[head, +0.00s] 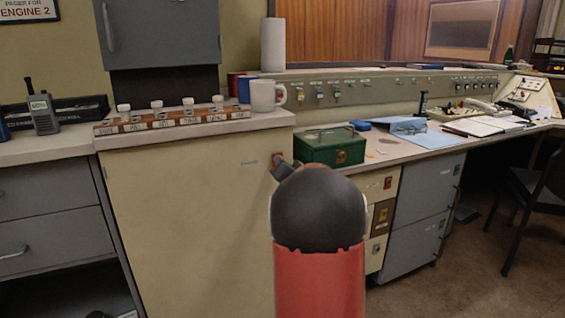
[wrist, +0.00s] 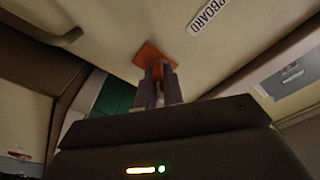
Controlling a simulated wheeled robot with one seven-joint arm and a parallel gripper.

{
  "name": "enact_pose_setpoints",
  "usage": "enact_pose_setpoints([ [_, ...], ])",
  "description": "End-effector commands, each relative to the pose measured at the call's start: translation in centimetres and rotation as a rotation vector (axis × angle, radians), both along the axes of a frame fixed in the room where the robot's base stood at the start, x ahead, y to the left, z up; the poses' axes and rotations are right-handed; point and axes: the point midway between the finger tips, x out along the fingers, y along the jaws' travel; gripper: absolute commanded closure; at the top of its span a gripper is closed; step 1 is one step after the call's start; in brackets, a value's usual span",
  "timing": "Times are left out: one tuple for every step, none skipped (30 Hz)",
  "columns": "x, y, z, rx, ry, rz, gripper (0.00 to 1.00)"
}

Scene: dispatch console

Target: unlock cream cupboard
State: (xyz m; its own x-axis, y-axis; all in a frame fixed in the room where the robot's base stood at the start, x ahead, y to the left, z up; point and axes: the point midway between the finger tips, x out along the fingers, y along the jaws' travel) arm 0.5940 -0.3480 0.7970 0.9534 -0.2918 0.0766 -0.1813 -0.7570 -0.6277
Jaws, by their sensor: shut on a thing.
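The cream cupboard (head: 195,215) stands left of centre in the head view, and its face fills the top of the wrist view (wrist: 110,35). A small orange plate (head: 277,158) sits on its face near the upper right corner; it shows as a tilted square in the wrist view (wrist: 150,53). My gripper (head: 283,166) is at this plate, partly hidden by my own arm. In the wrist view my gripper (wrist: 160,72) is shut on a narrow orange-brown piece that meets the plate. It looks like a key, but the fingers hide most of it.
A green box (head: 330,147) stands on the desk just right of my gripper. A white mug (head: 266,96) and a key rack (head: 172,120) with several white-topped pegs are on the cupboard top. Grey drawers (head: 50,220) stand left; a chair (head: 530,200) stands right.

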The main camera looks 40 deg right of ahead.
Motion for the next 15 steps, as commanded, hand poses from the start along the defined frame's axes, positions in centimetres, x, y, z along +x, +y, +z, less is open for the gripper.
enact_pose_setpoints([
  [0.20, 0.16, 0.40, 0.031, -0.008, 0.004, 1.00],
  [0.21, 0.19, 0.40, 0.051, -0.013, 0.005, 1.00],
  [0.22, 0.20, 0.38, 0.077, -0.019, 0.004, 1.00],
  [0.23, 0.20, 0.36, 0.093, -0.023, 0.005, 1.00],
  [0.23, 0.21, 0.32, 0.109, -0.026, 0.005, 1.00],
  [0.24, 0.22, 0.27, 0.127, -0.030, 0.005, 1.00],
  [0.24, 0.23, 0.24, 0.136, -0.033, 0.006, 1.00],
  [0.25, 0.24, 0.19, 0.145, -0.035, 0.006, 1.00],
  [0.25, 0.25, 0.15, 0.153, -0.037, 0.005, 1.00],
  [0.26, 0.25, 0.12, 0.156, -0.038, 0.006, 1.00],
  [0.25, 0.26, 0.09, 0.158, -0.039, 0.006, 1.00],
  [0.25, 0.26, 0.07, 0.158, -0.039, 0.006, 1.00],
  [0.26, 0.27, 0.06, 0.158, -0.039, 0.006, 1.00],
  [0.26, 0.28, 0.06, 0.157, -0.038, 0.006, 1.00],
  [0.27, 0.27, 0.06, 0.157, -0.038, 0.006, 1.00],
])
